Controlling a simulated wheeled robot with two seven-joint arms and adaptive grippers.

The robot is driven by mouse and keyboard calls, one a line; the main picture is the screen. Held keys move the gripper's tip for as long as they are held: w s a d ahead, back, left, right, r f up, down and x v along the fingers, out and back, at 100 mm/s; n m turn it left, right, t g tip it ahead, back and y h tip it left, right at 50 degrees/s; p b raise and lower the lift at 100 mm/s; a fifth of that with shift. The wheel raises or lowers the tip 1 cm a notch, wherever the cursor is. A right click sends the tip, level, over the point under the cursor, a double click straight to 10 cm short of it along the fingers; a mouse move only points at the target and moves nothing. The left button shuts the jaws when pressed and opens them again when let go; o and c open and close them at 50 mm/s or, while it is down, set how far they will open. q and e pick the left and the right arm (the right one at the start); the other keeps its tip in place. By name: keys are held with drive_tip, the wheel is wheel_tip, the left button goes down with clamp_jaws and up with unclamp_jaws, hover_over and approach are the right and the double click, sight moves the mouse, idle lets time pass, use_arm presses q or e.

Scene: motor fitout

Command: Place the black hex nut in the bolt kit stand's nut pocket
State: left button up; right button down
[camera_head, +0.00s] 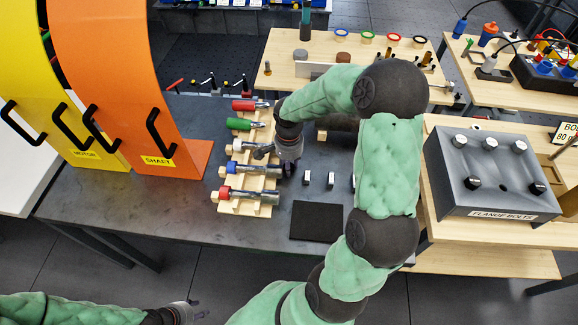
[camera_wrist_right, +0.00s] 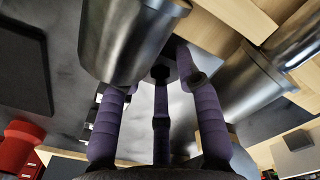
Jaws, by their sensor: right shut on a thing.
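My right gripper (camera_head: 283,171) is low beside the wooden rack on the dark table. In the right wrist view its purple fingers (camera_wrist_right: 160,80) close in around a small black piece (camera_wrist_right: 160,72); the fingers hide much of it, and I cannot confirm that it is the black hex nut. The bolt kit stand is not clearly seen; a sign starting "BOL" (camera_head: 566,132) shows at the right edge, cut off, and no nut pocket can be made out. My left gripper (camera_head: 194,313) is at the lower left, away from the table, too small to judge.
The wooden rack (camera_head: 237,207) holds several metal cylinders with coloured ends. A dark mat (camera_head: 316,222) lies to its right, with small blocks behind it. A grey FLANGE BOLTS box (camera_head: 520,195) stands on the right wooden table. Orange (camera_head: 123,60) and yellow panels stand at left.

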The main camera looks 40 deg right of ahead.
drive_tip(key=shift+f, duration=0.1)
drive_tip(key=c, duration=1.3)
unclamp_jaws()
drive_tip(key=shift+f, duration=0.1)
drive_tip(key=shift+o, duration=0.9)
